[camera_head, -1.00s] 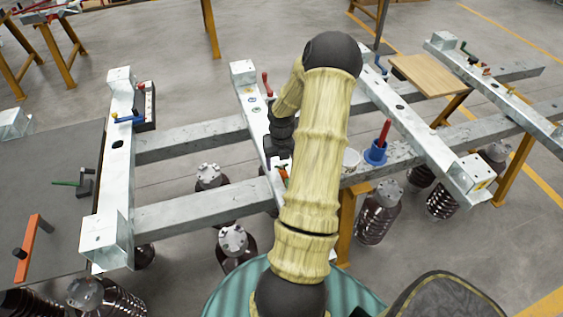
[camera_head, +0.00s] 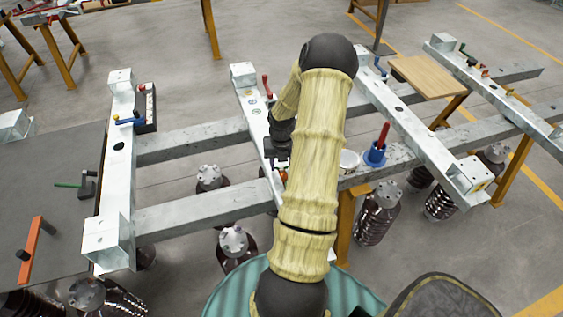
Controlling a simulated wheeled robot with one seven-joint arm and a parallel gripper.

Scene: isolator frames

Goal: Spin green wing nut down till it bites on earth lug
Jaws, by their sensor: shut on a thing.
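My gripper (camera_head: 277,150) is at the middle galvanised crossbeam (camera_head: 249,98), over its near half, just left of my pale-sleeved arm. The gripper is dark, and its fingertips are small and partly hidden. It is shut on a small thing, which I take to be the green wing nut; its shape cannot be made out. A small orange-red item (camera_head: 283,175) shows just below the gripper, partly covered by my arm. The earth lug cannot be picked out, and whether the nut touches it is hidden.
A red-handled tool (camera_head: 265,84) stands on the middle beam. A white cup (camera_head: 349,161) and a blue pot (camera_head: 375,154) with a red handle stand right of my arm. Other crossbeams lie left (camera_head: 120,150) and right (camera_head: 397,105). Dark insulators stand below.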

